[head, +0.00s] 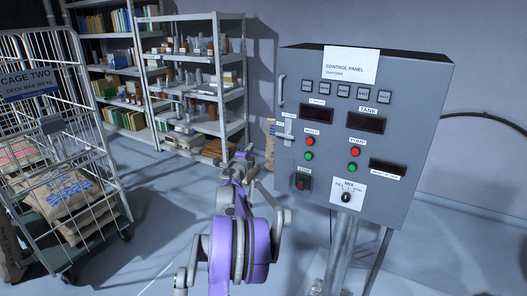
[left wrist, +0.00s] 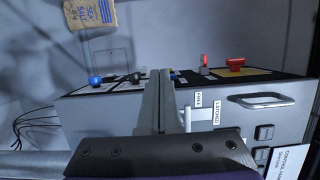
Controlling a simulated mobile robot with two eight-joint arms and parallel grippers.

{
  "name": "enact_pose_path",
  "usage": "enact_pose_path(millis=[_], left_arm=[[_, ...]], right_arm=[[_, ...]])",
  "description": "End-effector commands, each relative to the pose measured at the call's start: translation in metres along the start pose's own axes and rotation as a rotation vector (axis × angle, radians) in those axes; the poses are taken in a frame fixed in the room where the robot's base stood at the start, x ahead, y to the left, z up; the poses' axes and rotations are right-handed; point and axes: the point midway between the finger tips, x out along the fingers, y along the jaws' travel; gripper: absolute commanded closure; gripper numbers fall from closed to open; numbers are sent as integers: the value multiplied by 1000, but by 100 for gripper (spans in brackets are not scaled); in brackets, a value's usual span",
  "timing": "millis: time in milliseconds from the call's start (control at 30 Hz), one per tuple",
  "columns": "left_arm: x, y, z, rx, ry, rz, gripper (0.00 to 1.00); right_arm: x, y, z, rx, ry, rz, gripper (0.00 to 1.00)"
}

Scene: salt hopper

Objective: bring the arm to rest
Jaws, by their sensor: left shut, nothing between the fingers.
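My left arm, with purple and grey links, reaches up from the bottom middle in the head view. My left gripper (head: 246,160) is at its far end, left of the control panel (head: 418,85), and looks small there. In the left wrist view its fingers (left wrist: 160,78) are together, with nothing between them. They point at the panel's side, near a small white lever (left wrist: 187,118) and the labels FREE and LATCHED (left wrist: 233,117). I cannot tell whether they touch the panel. My right gripper is not in view.
A wire cage (head: 78,85) with filled sacks (head: 68,200) stands at the left. Shelves (head: 215,70) with books, jars and boxes stand at the back. The panel has a handle (head: 281,90), buttons and a MIX knob (head: 346,197). The floor between cage and arm is clear.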

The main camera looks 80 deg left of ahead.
Motion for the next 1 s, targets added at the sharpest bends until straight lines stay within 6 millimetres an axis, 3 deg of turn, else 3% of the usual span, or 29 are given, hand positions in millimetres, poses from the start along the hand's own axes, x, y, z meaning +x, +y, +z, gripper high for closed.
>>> enact_pose_path(millis=[100,233,467,567,667,767,867,1000], left_arm=[[-8,0,15,-1,-3,-1,100],[-12,-1,22,0,0,0,100],[-13,-1,23,0,-1,0,100],[-13,-3,14,-12,3,-2,100],[-14,-9,-21,-61,10,-4,100],[-24,-16,-84,-159,20,2,100],[-47,-19,-158,-291,28,34,100],[-100,-10,-251,-474,31,133,100]], right_arm=[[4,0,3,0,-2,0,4],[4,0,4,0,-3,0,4],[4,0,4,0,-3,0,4],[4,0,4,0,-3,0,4],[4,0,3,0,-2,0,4],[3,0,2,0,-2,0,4],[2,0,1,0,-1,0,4],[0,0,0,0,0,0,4]])
